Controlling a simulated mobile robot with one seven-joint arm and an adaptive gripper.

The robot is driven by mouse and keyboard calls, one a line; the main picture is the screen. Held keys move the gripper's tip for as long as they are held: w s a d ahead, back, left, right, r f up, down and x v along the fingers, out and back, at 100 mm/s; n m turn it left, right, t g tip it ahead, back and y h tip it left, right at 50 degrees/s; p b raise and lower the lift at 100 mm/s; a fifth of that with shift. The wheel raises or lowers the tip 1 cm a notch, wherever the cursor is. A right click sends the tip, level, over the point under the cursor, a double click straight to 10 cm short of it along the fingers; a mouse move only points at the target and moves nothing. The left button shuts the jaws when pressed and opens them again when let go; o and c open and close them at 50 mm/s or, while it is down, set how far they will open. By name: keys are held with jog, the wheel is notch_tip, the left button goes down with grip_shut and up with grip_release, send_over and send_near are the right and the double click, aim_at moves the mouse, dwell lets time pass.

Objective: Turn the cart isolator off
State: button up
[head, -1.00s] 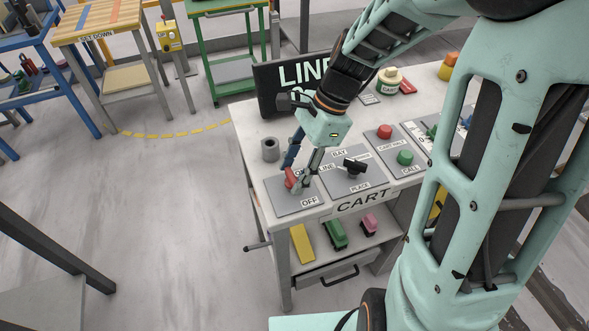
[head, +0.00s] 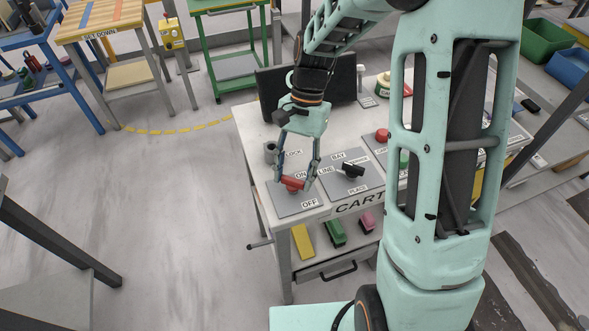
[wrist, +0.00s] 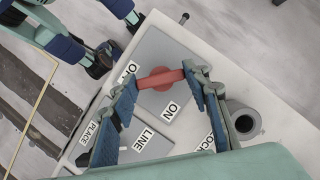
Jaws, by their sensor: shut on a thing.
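The cart isolator is a red handle (head: 291,183) on a grey plate (head: 284,205) at the near left corner of the cart top. Its plate has ON and OFF labels (head: 309,203). My gripper (head: 295,184) points down and is shut on the red handle, with a finger at each end. In the wrist view the handle (wrist: 160,78) lies crosswise between my blue-padded fingers (wrist: 162,76), above the ON label (wrist: 169,108). Its left end is beside the other label, partly hidden by my left finger.
A grey plate with a black selector (head: 352,171) lies just right of my gripper. A grey ring (head: 270,152) stands behind left. A red button (head: 382,135) and a dark sign (head: 308,92) are farther back. Open floor (head: 170,210) lies left of the cart (head: 245,125).

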jog(key=n+h, duration=0.1)
jog(key=n, duration=0.1)
jog(key=n+p, duration=0.1)
jog(key=n, duration=0.1)
jog(key=shift+a+n+h, duration=0.15)
jog(key=shift+n+h, duration=0.15)
jog(key=shift+h, duration=0.1)
jog(key=shift+a+n+h, duration=0.1)
jog(key=shift+n+h, duration=0.6)
jog(key=shift+n, duration=1.2)
jog(key=o, duration=1.2)
jog(key=shift+c, duration=0.2)
jog(key=v, duration=1.2)
jog(key=shift+w, duration=0.1)
